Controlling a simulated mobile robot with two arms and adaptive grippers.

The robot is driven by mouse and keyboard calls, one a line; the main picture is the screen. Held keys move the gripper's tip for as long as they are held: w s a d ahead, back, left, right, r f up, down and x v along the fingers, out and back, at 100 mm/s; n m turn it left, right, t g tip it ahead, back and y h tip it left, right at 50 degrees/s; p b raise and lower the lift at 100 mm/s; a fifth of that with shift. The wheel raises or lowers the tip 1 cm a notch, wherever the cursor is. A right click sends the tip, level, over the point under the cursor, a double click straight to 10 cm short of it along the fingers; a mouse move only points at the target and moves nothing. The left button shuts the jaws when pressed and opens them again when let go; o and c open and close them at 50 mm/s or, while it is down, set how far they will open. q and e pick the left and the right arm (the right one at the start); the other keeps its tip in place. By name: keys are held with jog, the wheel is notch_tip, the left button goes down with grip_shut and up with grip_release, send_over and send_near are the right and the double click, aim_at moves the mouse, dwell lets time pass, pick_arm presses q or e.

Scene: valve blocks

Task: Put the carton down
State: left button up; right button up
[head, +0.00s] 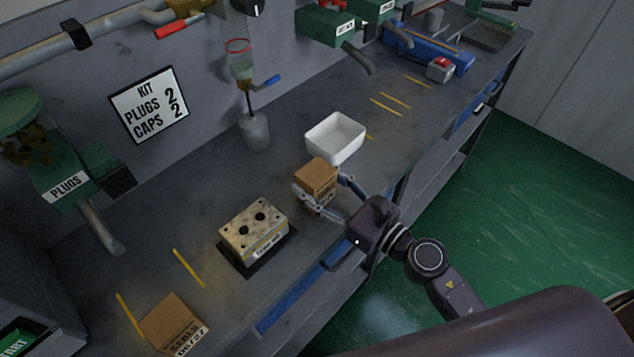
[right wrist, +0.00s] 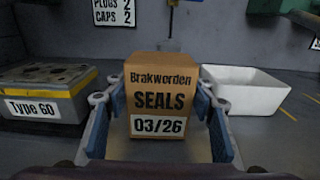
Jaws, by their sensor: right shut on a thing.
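A brown carton (head: 316,179) is between the fingers of my right gripper (head: 319,194), over the workbench in the head view. In the right wrist view the carton (right wrist: 159,100) reads "Brakworden SEALS 03/26" and stands upright between the two blue-padded fingers. The right gripper is shut on it. I cannot tell whether the carton's base touches the bench. A second brown carton (head: 174,323) stands at the lower left of the bench in the head view. My left gripper is not in view.
A white bin (head: 335,138) stands just behind. Bare bench with yellow marks (head: 189,267) lies at left.

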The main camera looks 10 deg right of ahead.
jog(key=o, duration=1)
jog(key=shift+f, duration=0.15)
jog(key=o, duration=0.4)
jog(key=shift+r, duration=0.25)
jog(key=shift+b+v, duration=3.15)
jog(key=shift+v, duration=2.9)
